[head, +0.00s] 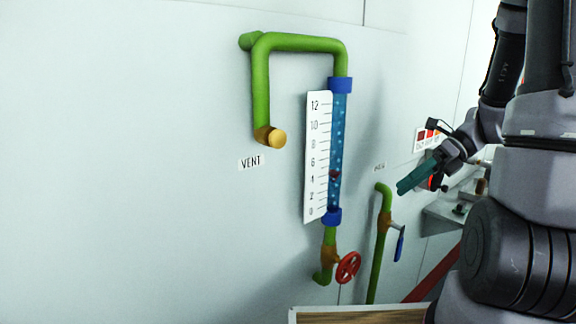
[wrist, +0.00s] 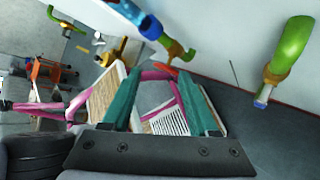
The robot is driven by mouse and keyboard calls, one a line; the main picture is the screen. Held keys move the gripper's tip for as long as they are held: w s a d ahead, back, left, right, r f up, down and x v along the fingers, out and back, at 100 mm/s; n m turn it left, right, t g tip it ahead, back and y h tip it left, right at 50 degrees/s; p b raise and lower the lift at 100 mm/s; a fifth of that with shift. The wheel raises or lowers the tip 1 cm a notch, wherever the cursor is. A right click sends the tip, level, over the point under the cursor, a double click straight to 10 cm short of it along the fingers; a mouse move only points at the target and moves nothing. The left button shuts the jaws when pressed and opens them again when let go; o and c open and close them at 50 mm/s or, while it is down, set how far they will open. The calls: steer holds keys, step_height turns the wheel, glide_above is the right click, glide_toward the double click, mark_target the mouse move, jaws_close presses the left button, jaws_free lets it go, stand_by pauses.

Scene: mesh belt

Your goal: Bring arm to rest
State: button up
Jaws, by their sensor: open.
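My gripper (head: 404,187) shows at the right of the head view, with teal fingers pointing left and down, in front of the white wall. In the wrist view my gripper (wrist: 159,74) has its two teal fingers spread apart, with nothing held between them. My dark arm fills the right side of the head view and hides part of the wall and shelf behind it.
A green pipe (head: 261,85) with a blue gauge tube (head: 338,135) runs along the wall. A red handwheel (head: 348,267) and a blue-handled valve (head: 399,246) sit lower. A pink frame (wrist: 158,75) lies beyond the fingers. The left wall is bare.

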steer(key=s+a+r+n+t+h, duration=0.1)
steer(key=r+n+t+h, duration=0.3)
steer(key=r+n, duration=0.5)
steer(key=s+a+r+n+t+h, duration=0.1)
steer(key=s+r+n+t+h, duration=0.3)
steer(key=r+n, duration=0.5)
steer(key=n, duration=0.4)
steer(key=shift+s+a+n+t+h, duration=0.2)
steer(key=shift+s+n+t+h, duration=0.1)
steer(key=shift+s+n+h, duration=0.1)
stand_by(0.5)
